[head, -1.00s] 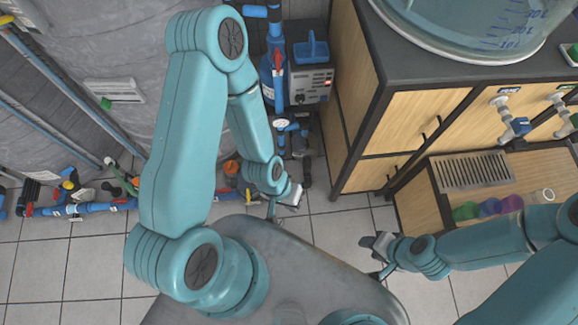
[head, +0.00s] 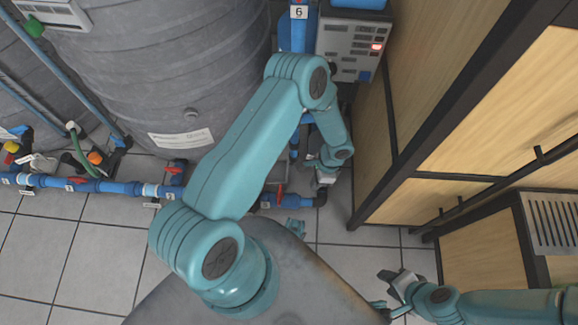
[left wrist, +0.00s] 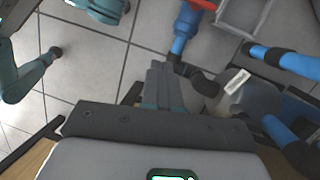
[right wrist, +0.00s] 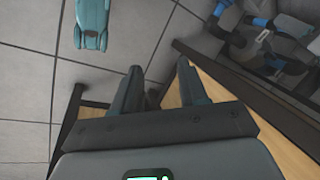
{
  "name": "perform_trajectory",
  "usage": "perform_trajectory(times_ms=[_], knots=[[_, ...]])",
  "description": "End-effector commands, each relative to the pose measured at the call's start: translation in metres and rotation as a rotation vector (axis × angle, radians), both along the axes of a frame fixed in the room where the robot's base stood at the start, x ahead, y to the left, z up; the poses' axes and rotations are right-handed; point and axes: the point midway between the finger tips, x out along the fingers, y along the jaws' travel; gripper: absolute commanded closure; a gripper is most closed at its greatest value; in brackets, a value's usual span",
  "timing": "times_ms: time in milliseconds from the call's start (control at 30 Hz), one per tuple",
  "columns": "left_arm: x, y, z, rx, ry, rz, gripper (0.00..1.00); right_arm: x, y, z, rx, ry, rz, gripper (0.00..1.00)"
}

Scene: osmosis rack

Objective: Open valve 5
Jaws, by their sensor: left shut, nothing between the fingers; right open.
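A red-handled valve (head: 279,193) sits on the low blue pipe (head: 293,203) close to the left gripper in the head view. Another red-handled valve (head: 175,168) is further left on the floor pipe. I cannot read which one is valve 5. My left gripper (head: 325,182) is down beside the pipe's right end. In the left wrist view its fingers (left wrist: 163,82) are shut and empty, near a blue pipe (left wrist: 185,28) with a red handle (left wrist: 203,4) at the top edge. My right gripper (head: 393,290) is open and empty, low over the floor; its fingers (right wrist: 158,85) are spread.
A grey tank (head: 180,70) stands behind the pipes. A control box (head: 352,48) with a red light is at the top, beside a tag marked 6 (head: 298,12). A wooden cabinet (head: 440,90) bounds the right side. Tiled floor (head: 60,250) is clear at lower left.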

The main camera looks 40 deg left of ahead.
Motion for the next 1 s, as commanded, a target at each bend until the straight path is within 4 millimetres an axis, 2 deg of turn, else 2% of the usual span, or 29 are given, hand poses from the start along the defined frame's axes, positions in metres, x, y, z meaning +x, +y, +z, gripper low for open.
perform_trajectory(times_ms=[33, 100, 200, 467, 900, 933, 1000], knots=[[0.008, 0.010, -0.043, 0.039, -0.001, -0.035, 1.00, 0.000, -0.001, -0.040, 0.000, -0.001, -0.001, 0.57], [0.017, 0.024, -0.064, 0.094, 0.000, -0.079, 1.00, 0.001, -0.001, -0.059, 0.000, -0.002, -0.004, 0.57], [0.025, 0.038, -0.082, 0.153, 0.001, -0.125, 1.00, 0.002, -0.001, -0.077, -0.001, -0.003, -0.005, 0.57], [0.030, 0.052, -0.100, 0.204, 0.003, -0.159, 1.00, 0.003, -0.002, -0.089, -0.002, -0.005, -0.008, 0.57], [0.012, 0.077, -0.184, 0.203, 0.003, -0.158, 1.00, 0.014, -0.008, -0.122, -0.009, -0.033, -0.030, 0.57], [0.011, 0.079, -0.189, 0.203, 0.004, -0.157, 1.00, 0.015, -0.008, -0.124, -0.010, -0.039, -0.030, 0.57], [0.003, 0.090, -0.182, 0.203, 0.003, -0.157, 1.00, 0.017, -0.009, -0.123, -0.011, -0.044, -0.031, 0.57]])
